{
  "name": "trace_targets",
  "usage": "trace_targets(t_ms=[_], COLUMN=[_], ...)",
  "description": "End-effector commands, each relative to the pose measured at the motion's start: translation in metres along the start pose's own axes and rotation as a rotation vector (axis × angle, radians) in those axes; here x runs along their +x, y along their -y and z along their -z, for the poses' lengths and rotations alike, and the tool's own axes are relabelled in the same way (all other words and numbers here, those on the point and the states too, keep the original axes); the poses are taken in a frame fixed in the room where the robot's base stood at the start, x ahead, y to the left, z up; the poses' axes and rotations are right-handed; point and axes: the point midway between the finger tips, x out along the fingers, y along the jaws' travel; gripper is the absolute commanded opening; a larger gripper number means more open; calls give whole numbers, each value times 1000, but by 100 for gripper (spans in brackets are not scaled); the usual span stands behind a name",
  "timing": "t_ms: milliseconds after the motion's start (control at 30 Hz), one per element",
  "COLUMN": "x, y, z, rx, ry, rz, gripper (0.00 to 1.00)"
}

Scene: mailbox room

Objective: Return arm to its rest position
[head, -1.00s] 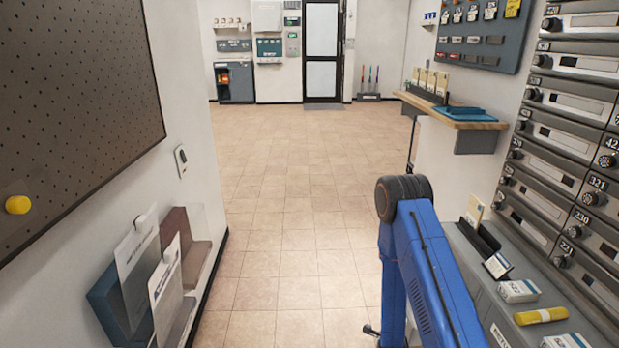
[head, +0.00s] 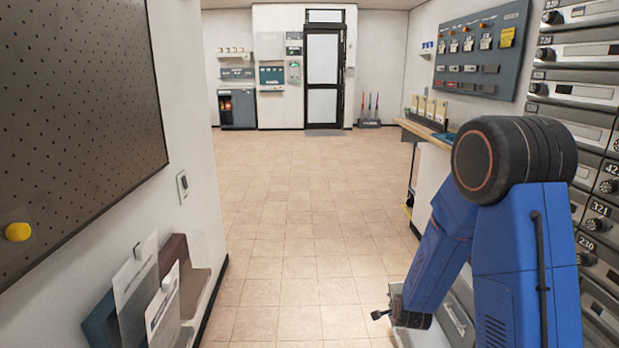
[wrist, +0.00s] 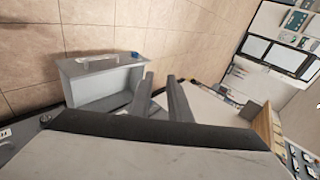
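My arm is blue with a black joint and fills the right side of the head view, bent with its forearm pointing down to the floor. In the wrist view, the two grey fingers of my gripper (wrist: 161,88) stand apart with nothing between them. The gripper is open and empty. Its end is mostly hidden or too small to read in the head view.
Mailboxes (head: 582,92) line the right wall, partly behind my arm. A wooden shelf (head: 424,133) juts out there. A pegboard (head: 80,110) and document holders (head: 190,300) are on the left. The tiled floor (head: 300,200) ahead is clear.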

Motion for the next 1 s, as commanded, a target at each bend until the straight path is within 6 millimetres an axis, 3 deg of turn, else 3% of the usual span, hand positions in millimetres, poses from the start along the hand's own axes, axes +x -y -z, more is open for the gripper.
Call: trace_targets(t_ms=[100, 433, 733, 1000], x=[-27, -106, -185, -260], y=[16, 40, 46, 39], z=[1, 3, 7, 14], rx=[-84, -339, -584, -809], ry=[26, 105, 179, 245], rz=[-19, -85, -134, -173], gripper=[17, 17, 17, 17])
